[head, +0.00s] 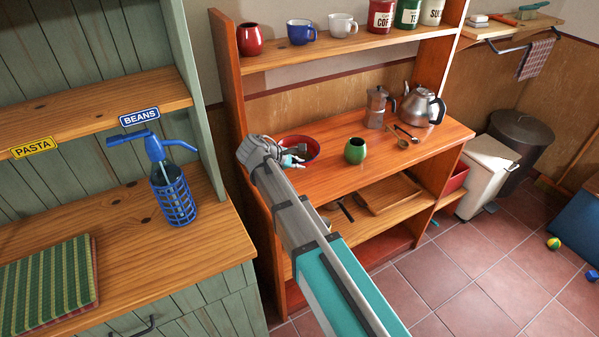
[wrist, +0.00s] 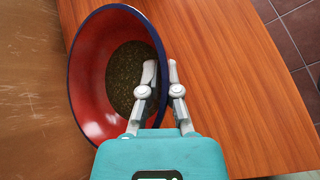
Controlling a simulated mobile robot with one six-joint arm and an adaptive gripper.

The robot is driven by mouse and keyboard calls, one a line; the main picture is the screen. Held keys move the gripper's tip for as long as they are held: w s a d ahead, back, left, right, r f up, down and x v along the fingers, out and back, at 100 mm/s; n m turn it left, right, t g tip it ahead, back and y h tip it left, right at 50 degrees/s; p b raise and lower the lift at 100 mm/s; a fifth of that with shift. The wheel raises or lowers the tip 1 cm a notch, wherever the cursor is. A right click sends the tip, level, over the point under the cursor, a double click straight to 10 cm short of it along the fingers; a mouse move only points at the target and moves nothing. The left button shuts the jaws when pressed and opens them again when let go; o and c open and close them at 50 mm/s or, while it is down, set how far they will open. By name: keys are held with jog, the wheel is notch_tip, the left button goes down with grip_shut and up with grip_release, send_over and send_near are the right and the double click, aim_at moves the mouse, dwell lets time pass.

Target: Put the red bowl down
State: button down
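The red bowl (wrist: 88,85) is red inside with a blue rim and outer wall, and a dark speckled filling or bottom. In the head view the bowl (head: 300,143) is at the left end of the wooden counter, partly hidden by my arm. My gripper (wrist: 161,72) straddles the bowl's near-right wall, one finger inside and one outside, and looks shut on it. In the head view my gripper (head: 293,160) is at the bowl's front edge. I cannot tell whether the bowl's base touches the counter (head: 330,175).
A green cup (head: 355,150) stands to the right of the bowl. A moka pot (head: 377,107), a kettle (head: 422,106) and spoons are farther right. The shelf's side panel (head: 232,90) is close on the left. Cups and canisters line the upper shelf. The counter's front right is clear.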

jog(key=shift+w+a+f+b, duration=0.1)
jog(key=shift+w+f+b, duration=0.3)
jog(key=shift+f+b, duration=1.45)
jog(key=shift+f, duration=0.1)
jog(key=shift+f, duration=0.1)
jog(key=c, duration=0.8)
grip_release()
jog(key=shift+s+a+r+p, duration=0.2)
jog(key=shift+r+p, duration=0.15)
jog(key=shift+r, duration=0.05)
jog(key=shift+s+a+r+p, duration=0.2)
jog(key=shift+r+p, duration=0.1)
jog(key=shift+r, duration=0.05)
jog(key=p+v, duration=0.6)
jog(key=v, duration=0.4)
jog(key=shift+a, duration=0.2)
jog(key=shift+s, duration=0.15)
